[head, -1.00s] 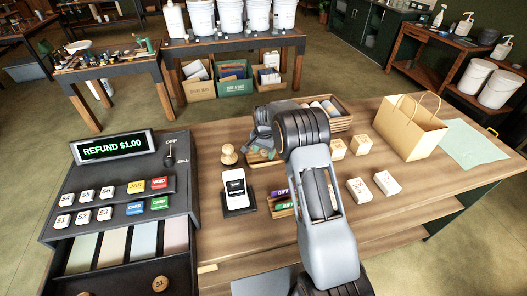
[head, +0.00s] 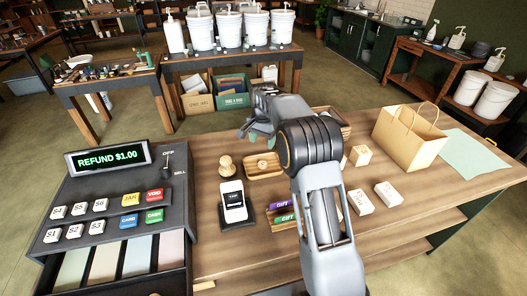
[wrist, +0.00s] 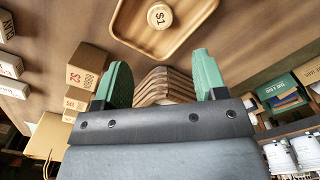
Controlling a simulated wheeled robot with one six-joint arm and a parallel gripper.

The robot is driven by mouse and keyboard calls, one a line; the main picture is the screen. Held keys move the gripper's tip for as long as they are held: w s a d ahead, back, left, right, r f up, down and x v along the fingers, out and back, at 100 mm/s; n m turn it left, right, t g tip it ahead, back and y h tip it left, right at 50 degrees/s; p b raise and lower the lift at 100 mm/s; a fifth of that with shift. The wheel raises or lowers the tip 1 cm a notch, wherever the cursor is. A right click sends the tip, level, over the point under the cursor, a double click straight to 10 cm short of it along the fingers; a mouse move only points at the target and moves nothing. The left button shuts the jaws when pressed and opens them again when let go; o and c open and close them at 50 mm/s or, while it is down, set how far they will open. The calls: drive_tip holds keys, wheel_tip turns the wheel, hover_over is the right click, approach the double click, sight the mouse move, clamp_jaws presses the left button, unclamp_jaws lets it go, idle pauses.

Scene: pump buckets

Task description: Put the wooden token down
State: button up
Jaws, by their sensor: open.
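A round wooden token (wrist: 159,15) marked "$1" lies on a small wooden tray (wrist: 190,12) in the wrist view. The token also shows in the head view (head: 262,164), on the tray (head: 278,173) behind the card reader. My gripper (wrist: 163,78) is open, with its green fingers apart and nothing between them. In the head view my gripper (head: 257,133) is above and behind the tray, clear of the token.
A register (head: 110,195) reads "REFUND $1.00", with its drawer open at the front left. A card reader (head: 233,203), a stamp (head: 227,166), a gift-card holder (head: 283,222), small boxes (head: 361,203) and a paper bag (head: 408,140) stand on the counter.

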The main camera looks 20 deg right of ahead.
drive_tip(key=s+r+n+t, duration=0.1)
drive_tip(key=s+r+n, duration=0.1)
drive_tip(key=s+r, duration=0.45)
drive_tip(key=s+r+n+t, duration=0.1)
drive_tip(key=s+r+n, duration=0.25)
drive_tip(key=s, duration=0.55)
drive_tip(key=s+f+n+t, duration=0.2)
drive_tip(key=s+f+n, duration=0.1)
drive_tip(key=s, duration=1.2)
drive_tip(key=shift+s+a, duration=0.15)
drive_tip(key=shift+a, duration=0.2)
drive_tip(key=shift+n, duration=0.25)
